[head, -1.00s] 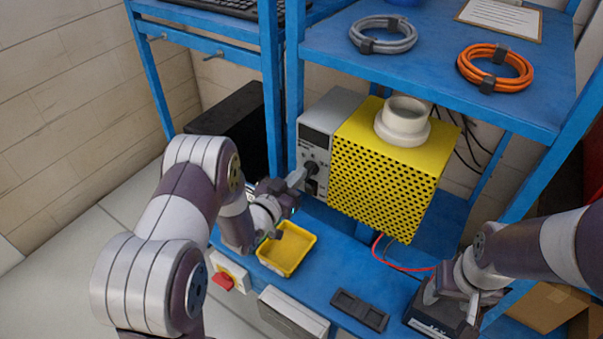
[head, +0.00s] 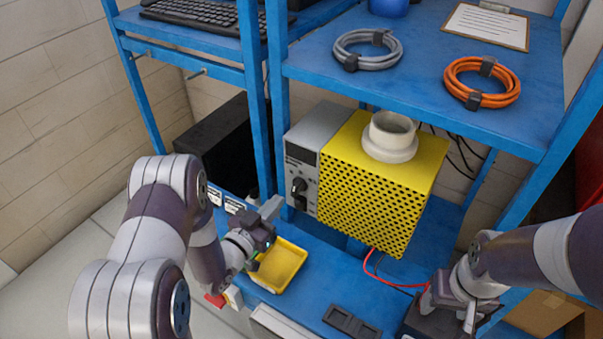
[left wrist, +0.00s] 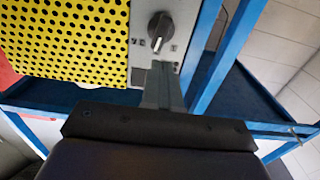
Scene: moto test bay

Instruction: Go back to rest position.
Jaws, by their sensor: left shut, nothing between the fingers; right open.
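My left gripper (head: 270,207) is shut and empty. In the head view it is above the lower blue bench, left of the grey control panel (head: 302,175) and apart from it. In the left wrist view its closed fingers (left wrist: 163,82) point toward the panel and its black knob (left wrist: 160,27). My right gripper (head: 452,305) is open at the lower right, at a black box (head: 418,322) on the bench. The arm and gripper cover part of the box, and I cannot tell whether they touch.
A yellow perforated housing (head: 370,190) with a white round fitting (head: 391,135) stands beside the panel. A yellow tray (head: 290,276) lies near my left gripper. A blue upright (head: 253,105) and upper shelf (head: 420,75) with grey and orange cable coils bound the space. A red wire (head: 385,278) crosses the bench.

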